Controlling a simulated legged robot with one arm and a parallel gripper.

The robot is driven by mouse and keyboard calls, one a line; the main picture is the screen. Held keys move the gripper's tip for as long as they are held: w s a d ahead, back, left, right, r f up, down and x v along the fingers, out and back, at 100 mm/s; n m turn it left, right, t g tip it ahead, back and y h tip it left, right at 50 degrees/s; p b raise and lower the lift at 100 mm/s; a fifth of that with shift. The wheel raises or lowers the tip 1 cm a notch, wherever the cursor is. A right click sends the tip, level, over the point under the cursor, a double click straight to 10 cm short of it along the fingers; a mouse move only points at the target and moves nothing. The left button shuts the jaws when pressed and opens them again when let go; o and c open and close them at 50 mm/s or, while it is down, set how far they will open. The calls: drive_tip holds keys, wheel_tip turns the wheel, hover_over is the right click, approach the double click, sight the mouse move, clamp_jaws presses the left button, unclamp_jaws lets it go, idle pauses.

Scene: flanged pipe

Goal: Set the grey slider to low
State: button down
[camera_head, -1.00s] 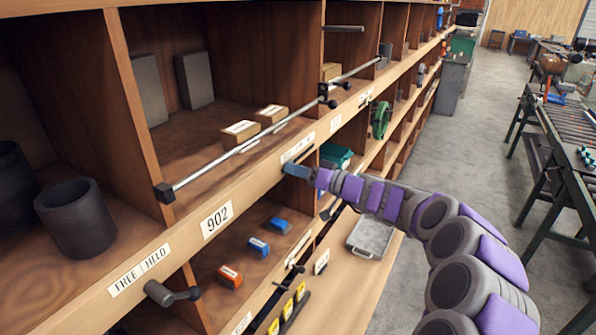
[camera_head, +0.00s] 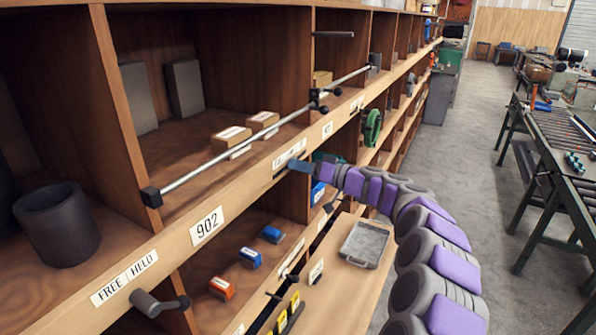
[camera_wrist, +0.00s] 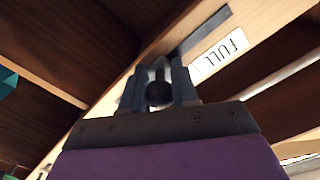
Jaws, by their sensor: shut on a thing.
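The slider's dark grey knob (camera_wrist: 158,94) sits between the two fingers of my gripper (camera_wrist: 159,90) in the wrist view, and the jaws are shut on it. A dark slot (camera_wrist: 196,36) runs along the shelf's front edge, beside a white label reading FULL (camera_wrist: 219,54), seen tilted. In the head view, my gripper (camera_head: 293,165) is at the shelf edge, just below the small white label strip (camera_head: 290,153). The slot shows to the left of the fingertips there. The knob is hidden by my gripper in that view.
A metal rod (camera_head: 235,148) with dark clamps runs along the shelf front above. A dark handle (camera_head: 158,302) sticks out near the FREE/HELD label (camera_head: 125,277). A green wheel (camera_head: 372,127) stands further along.

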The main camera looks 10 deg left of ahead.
drive_tip(key=shift+f, duration=0.15)
drive_tip(key=c, duration=0.9)
unclamp_jaws()
drive_tip(key=shift+w, duration=0.1)
drive_tip(key=shift+o, duration=0.2)
drive_tip(key=v, duration=1.7)
drive_tip(key=shift+d+b, duration=0.3)
drive_tip(key=shift+b, duration=0.1)
